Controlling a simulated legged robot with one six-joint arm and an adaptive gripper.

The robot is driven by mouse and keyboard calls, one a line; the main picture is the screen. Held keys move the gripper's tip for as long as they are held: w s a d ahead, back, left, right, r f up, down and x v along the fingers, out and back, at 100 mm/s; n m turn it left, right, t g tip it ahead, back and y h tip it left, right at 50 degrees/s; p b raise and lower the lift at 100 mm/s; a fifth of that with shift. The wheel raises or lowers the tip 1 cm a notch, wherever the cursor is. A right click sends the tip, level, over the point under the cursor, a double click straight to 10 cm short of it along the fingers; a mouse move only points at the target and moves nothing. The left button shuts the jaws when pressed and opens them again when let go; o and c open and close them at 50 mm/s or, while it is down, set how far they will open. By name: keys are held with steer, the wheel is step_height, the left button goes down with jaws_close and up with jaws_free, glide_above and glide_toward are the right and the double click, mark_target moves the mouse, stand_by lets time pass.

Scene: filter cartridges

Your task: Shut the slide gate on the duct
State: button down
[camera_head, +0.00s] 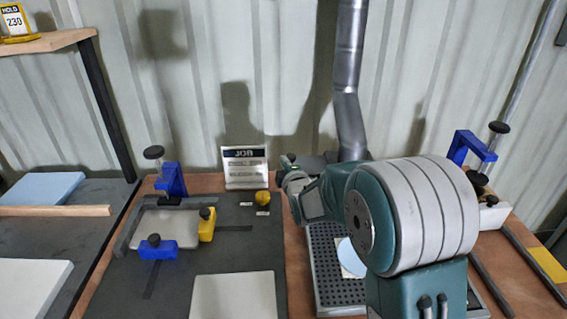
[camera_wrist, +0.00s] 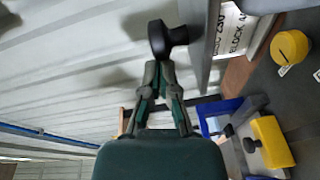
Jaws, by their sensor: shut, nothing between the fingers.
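The grey metal duct (camera_head: 348,75) runs down the back wall behind my arm. A dark flat part at its lower end (camera_head: 328,157) is mostly hidden by my arm, so the slide gate's position cannot be told. In the wrist view a black knob (camera_wrist: 160,40) on a short stem stands beside a grey plate edge (camera_wrist: 201,45); it looks like the gate's handle. My gripper (camera_wrist: 159,66) is shut and empty, its fingertips just short of or against the knob; contact cannot be told. In the head view my gripper (camera_head: 288,165) is at the duct's left, partly hidden.
The JOB sign (camera_head: 245,168) and a yellow round piece (camera_head: 263,198) stand left of my gripper. A fixture with blue (camera_head: 158,248) and yellow (camera_head: 207,225) clamps is farther left. A perforated tray (camera_head: 325,262) lies below my arm. A pale plate (camera_head: 235,295) lies in front.

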mark_target(314, 170)
steer(key=shift+d, duration=0.1)
steer(key=d, duration=0.8)
steer(key=shift+d+f, duration=0.1)
steer(key=shift+d, duration=0.1)
steer(key=shift+a, duration=0.45)
steer(key=shift+d, duration=0.1)
steer(key=shift+d, duration=0.15)
